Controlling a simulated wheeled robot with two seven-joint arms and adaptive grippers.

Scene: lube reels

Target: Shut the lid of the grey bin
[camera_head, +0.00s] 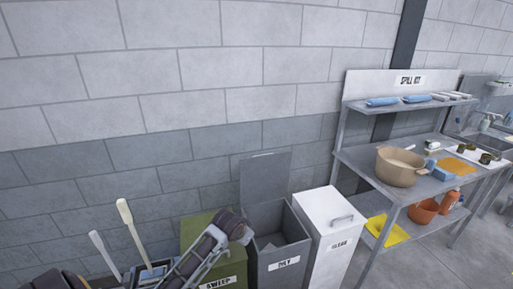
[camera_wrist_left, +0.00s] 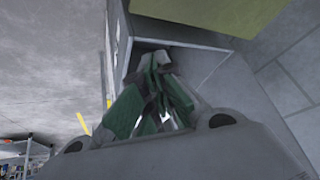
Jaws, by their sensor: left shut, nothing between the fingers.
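The grey bin (camera_head: 279,264) stands in the middle of the lower part of the head view, with a white label on its front. Its lid (camera_head: 265,180) is up, standing steeply at the back against the wall. Something light grey lies inside the bin. My left arm reaches in from the bottom left and ends close to the lid's left side; its fingers are not clear there. In the left wrist view my left gripper (camera_wrist_left: 155,62) is shut and empty, in front of grey panels that look like the bin. I cannot tell whether it touches them. My right gripper is not in view.
A closed white bin (camera_head: 330,225) stands tight against the grey bin's right, and an olive green bin (camera_head: 227,268) is at its left. Further right is a shelf unit (camera_head: 362,160) with a tan pot (camera_head: 399,170). Light-coloured handles (camera_head: 130,228) rise at the left.

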